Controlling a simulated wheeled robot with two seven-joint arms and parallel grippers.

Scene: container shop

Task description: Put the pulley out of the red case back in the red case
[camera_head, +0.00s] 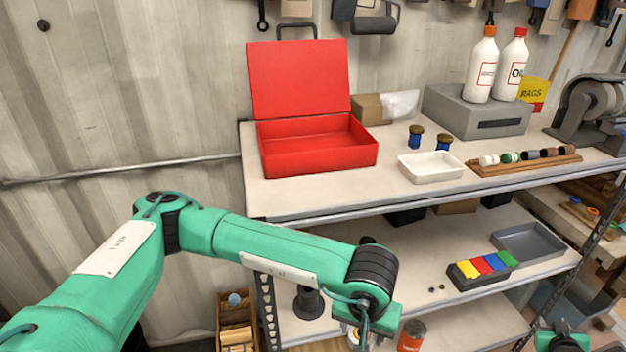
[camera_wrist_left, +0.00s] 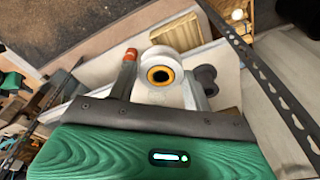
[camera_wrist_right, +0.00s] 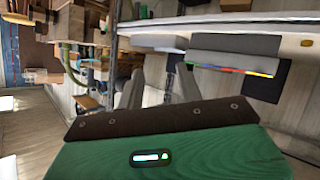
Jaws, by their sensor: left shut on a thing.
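The red case (camera_head: 318,155) stands open on the upper shelf, its lid leaning back against the wall. The part of its inside that shows is bare. My left gripper (camera_head: 368,335) is low in front of the shelves, below the case's level. In the left wrist view the left gripper (camera_wrist_left: 162,85) is shut on a white pulley (camera_wrist_left: 160,58) with a yellow ring and dark centre. In the head view the arm mostly hides the pulley. My right gripper (camera_wrist_right: 158,88) is open and empty; it shows at the head view's lower right edge (camera_head: 562,340).
A white tray (camera_head: 432,167), blue jars (camera_head: 416,137) and a wooden rack (camera_head: 525,162) stand right of the case. The lower shelf (camera_head: 400,255) holds a dark spool (camera_head: 308,302), a coloured block set (camera_head: 482,268) and a grey tray (camera_head: 535,241). An orange can (camera_head: 411,335) stands lower down.

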